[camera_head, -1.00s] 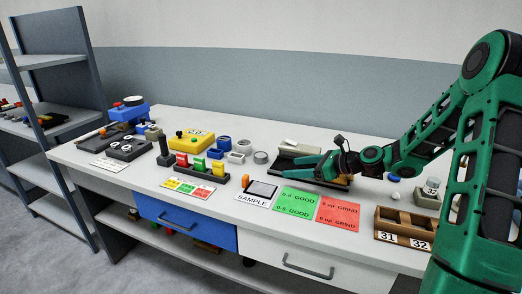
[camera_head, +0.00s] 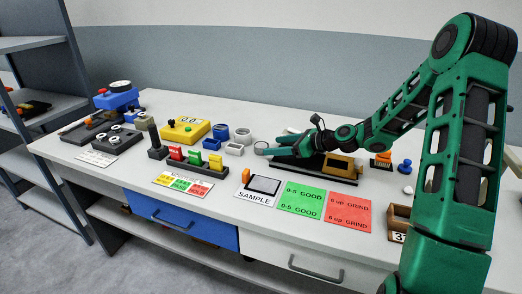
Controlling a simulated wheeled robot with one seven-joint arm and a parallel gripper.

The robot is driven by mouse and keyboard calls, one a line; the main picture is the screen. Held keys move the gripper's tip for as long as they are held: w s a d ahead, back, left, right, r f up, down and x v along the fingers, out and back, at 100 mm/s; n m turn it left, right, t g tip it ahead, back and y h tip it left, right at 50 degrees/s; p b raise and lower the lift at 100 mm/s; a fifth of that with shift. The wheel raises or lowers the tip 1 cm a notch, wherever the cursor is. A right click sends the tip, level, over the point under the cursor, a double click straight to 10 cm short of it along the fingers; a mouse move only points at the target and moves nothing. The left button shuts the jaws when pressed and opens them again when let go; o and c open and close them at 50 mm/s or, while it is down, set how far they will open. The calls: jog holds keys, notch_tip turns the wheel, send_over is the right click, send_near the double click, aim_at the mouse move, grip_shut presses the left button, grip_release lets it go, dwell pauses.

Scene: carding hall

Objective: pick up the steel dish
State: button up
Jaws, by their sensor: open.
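The steel dish (camera_head: 260,147) is a small round grey piece on the white bench top, right of a small white block. The fingers are apart and empty. The near fingertip is close beside the dish's right edge in the picture; whether it touches cannot be told. The far finger is partly hidden behind the hand.
A dark tray (camera_head: 312,171) with a brown block lies under my wrist. Coloured blocks on a dark rack (camera_head: 215,170) and a SAMPLE card (camera_head: 254,198) lie in front.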

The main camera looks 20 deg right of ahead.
aim_at(265, 146)
jog(key=x, duration=0.5)
jog(key=shift+a+r, duration=0.1)
jog(key=shift+c, duration=0.7)
jog(key=c, duration=1.1)
jog(key=shift+o, duration=0.2)
jog(key=shift+r, duration=0.1)
